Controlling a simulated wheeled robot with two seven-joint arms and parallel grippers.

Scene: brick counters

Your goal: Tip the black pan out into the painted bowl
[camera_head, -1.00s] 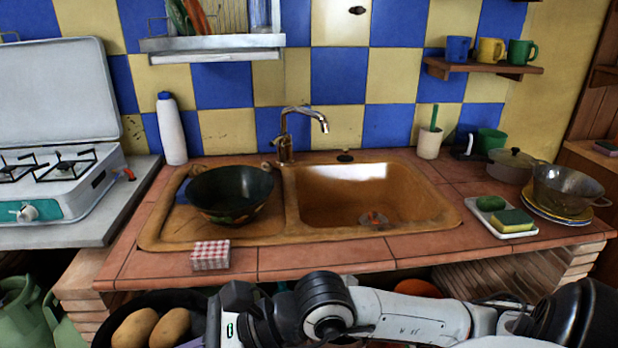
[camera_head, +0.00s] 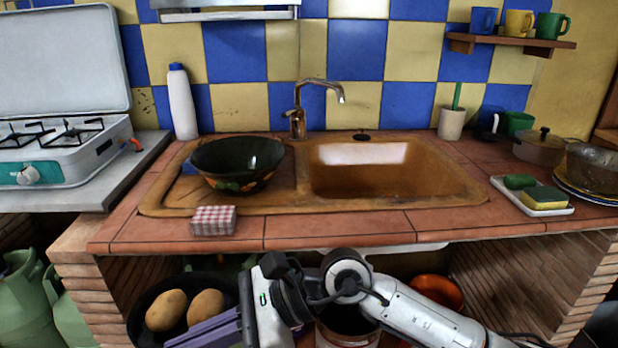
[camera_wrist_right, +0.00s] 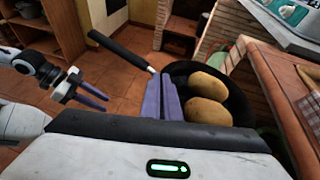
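The painted bowl (camera_head: 238,180), dark with a coloured pattern, sits upright on the drainboard left of the sink; no contents show inside. The black pan (camera_head: 140,315) is below the counter's front edge at the lower left, with two potatoes (camera_head: 166,311) in it. It also shows in the right wrist view (camera_wrist_right: 239,95), roughly level. My right gripper (camera_wrist_right: 163,78) has its purple fingers closed at the pan's handle (camera_wrist_right: 118,48), near the neck. My left gripper (camera_wrist_right: 92,97) is at the left of that view, apart from the pan, its fingers parted and empty.
The sink (camera_head: 385,180) is right of the bowl, with a faucet (camera_head: 300,110) behind. A white bottle (camera_head: 182,105) stands behind left. The stove (camera_head: 70,150) is further left.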

